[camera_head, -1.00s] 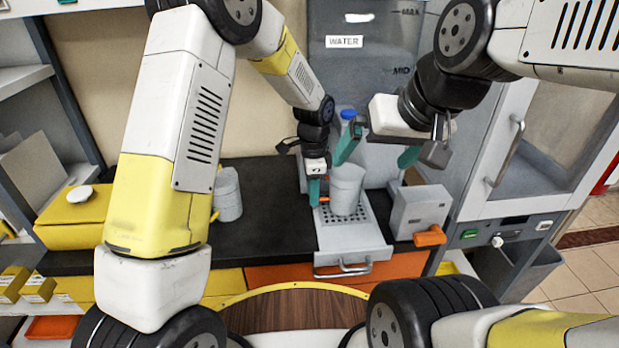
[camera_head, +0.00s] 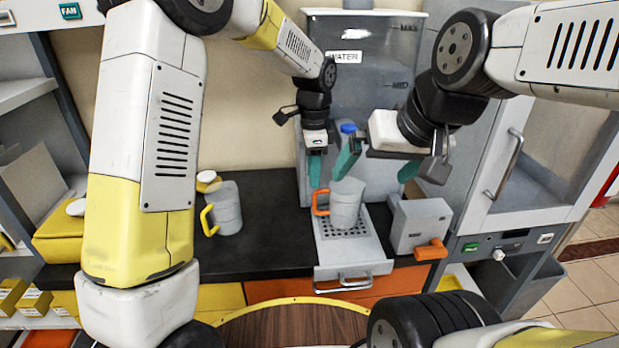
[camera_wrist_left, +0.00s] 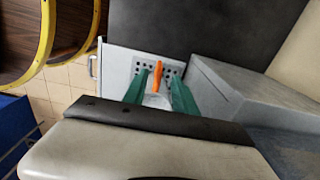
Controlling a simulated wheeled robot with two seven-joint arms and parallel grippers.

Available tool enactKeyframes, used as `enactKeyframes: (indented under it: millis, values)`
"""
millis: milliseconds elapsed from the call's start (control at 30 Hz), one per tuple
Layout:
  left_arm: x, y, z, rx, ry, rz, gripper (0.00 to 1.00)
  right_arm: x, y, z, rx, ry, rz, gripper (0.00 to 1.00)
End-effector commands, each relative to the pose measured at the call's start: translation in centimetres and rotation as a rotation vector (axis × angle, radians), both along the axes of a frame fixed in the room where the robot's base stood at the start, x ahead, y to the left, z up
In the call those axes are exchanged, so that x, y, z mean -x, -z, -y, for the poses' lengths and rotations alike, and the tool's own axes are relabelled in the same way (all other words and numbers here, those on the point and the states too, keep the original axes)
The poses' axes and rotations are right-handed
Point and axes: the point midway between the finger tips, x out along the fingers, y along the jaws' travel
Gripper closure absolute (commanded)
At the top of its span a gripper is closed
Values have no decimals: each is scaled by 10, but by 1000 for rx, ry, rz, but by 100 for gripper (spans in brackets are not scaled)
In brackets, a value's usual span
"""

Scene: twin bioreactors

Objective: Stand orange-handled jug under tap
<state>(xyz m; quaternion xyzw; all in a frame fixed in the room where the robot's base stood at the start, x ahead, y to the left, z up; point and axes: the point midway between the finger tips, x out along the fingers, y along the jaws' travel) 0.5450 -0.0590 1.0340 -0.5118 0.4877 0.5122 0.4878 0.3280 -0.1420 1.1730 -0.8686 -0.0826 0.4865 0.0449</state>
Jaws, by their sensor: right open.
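The orange-handled jug (camera_head: 346,205) is grey and stands upright on the perforated drip tray (camera_head: 364,254) in front of the WATER dispenser (camera_head: 380,48). A blue-topped part (camera_head: 348,128) is above and behind it; the tap's outlet is hidden. The handle points left. My left gripper (camera_head: 315,172) is above the handle, apart from it in the head view. In the left wrist view its green fingers (camera_wrist_left: 159,90) are spread, with the orange handle (camera_wrist_left: 158,68) showing between them. My right gripper (camera_head: 378,163) is open and empty, above and right of the jug.
A grey yellow-handled jug (camera_head: 228,210) stands on the black counter (camera_head: 265,235) to the left. A grey box with an orange lever (camera_head: 420,226) is just right of the tray. A round wooden table (camera_head: 300,328) is in front. The counter between the jugs is clear.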

Motion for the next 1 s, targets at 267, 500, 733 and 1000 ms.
enactKeyframes:
  millis: [267,500,733,1000]
  values:
    - [1,-16,-2,3,-10,3,67,0,0,0,0,0,0,1]
    - [25,-69,-53,71,-258,80,67,0,0,0,0,0,0,1]
    - [88,-125,-126,214,-691,182,67,0,0,0,0,0,0,1]
    - [172,-145,-183,420,-1165,268,67,0,0,0,0,0,0,1]
